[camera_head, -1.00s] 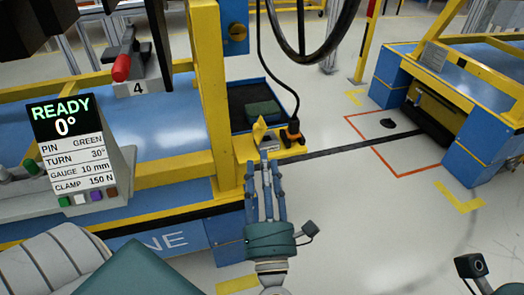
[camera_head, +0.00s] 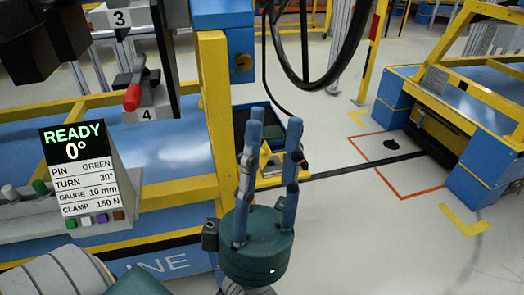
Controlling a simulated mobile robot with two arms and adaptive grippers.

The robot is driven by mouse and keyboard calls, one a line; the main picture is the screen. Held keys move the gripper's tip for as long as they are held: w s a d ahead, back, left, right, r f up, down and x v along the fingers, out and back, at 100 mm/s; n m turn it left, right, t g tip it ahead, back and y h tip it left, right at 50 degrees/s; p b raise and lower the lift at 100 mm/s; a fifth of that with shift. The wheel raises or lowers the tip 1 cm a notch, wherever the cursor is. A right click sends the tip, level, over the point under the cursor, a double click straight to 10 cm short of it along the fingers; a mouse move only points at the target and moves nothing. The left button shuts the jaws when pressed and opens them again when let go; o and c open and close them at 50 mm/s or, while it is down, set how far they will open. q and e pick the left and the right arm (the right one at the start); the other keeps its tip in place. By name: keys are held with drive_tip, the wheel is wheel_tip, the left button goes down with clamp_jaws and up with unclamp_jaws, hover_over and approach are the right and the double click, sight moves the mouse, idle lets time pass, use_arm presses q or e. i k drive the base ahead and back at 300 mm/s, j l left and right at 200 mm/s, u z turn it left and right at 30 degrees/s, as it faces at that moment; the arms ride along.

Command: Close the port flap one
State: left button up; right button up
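My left gripper (camera_head: 275,117) stands upright in front of the yellow port ledge (camera_head: 268,183) beside the blue bench. Its two blue fingers are spread apart with nothing held between them. A small yellow flap (camera_head: 264,157) shows between the fingers, beyond them and apparently raised. The fingers hide part of it, so I cannot tell its exact angle or whether a finger touches it. A dark plug with an orange part (camera_head: 301,161) sits just right of the right finger, partly hidden. My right gripper is not in view.
A yellow post (camera_head: 216,110) rises close left of the gripper. A sign (camera_head: 75,165) reads READY 0°. A red-handled clamp (camera_head: 138,92) stands by number 4.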

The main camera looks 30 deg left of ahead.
sight(265, 153)
drive_tip(key=i+u, duration=0.1)
drive_tip(key=u, duration=1.8)
drive_tip(key=l+u, duration=0.95)
drive_tip(key=k+l+u, duration=0.15)
drive_tip(key=l+u, duration=0.35)
drive_tip(key=k+l+u, duration=0.15)
drive_tip(key=l+u, duration=0.15)
drive_tip(key=u, duration=0.15)
drive_tip(key=k+l+u, duration=0.1)
drive_tip(key=k+l, duration=0.25)
drive_tip(key=l, duration=0.2)
drive_tip(key=k+l, duration=0.35)
drive_tip(key=l, duration=0.2)
drive_tip(key=k+l+u, duration=0.15)
drive_tip(key=k+l, duration=0.2)
drive_tip(key=l, duration=0.2)
drive_tip(key=i+l, duration=0.1)
drive_tip(key=l, duration=0.45)
